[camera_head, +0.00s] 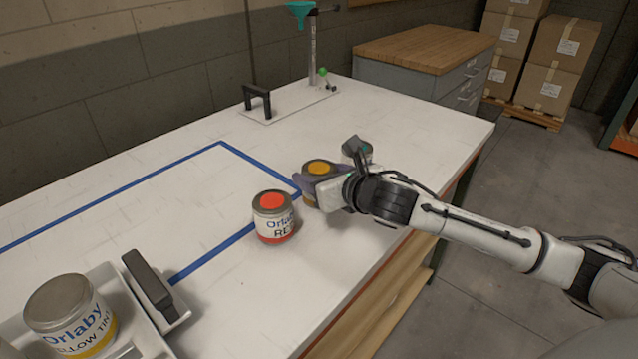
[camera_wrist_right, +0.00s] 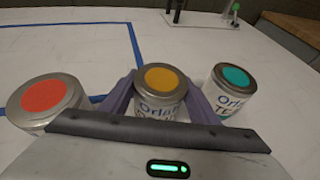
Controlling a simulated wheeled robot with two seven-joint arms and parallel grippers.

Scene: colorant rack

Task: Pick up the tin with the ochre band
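The tin with an ochre spot on its lid (camera_head: 319,167) stands on the white table, partly hidden by my right gripper (camera_head: 322,190). In the right wrist view, the same tin (camera_wrist_right: 162,82) is upright between the two purple-grey fingers of my right gripper (camera_wrist_right: 162,98). The fingers flank it closely, one on each side. I cannot tell whether they press on it. Most of its label and its band are hidden there. My left gripper is not in view.
A red-lidded tin (camera_head: 273,216) stands left of the ochre one, a teal-lidded tin (camera_wrist_right: 232,95) right of it. At front left, a white tray (camera_head: 125,340) holds a yellow tint tin (camera_head: 70,318). A black-handled board (camera_head: 280,112) stands far back. Blue tape marks the clear table middle.

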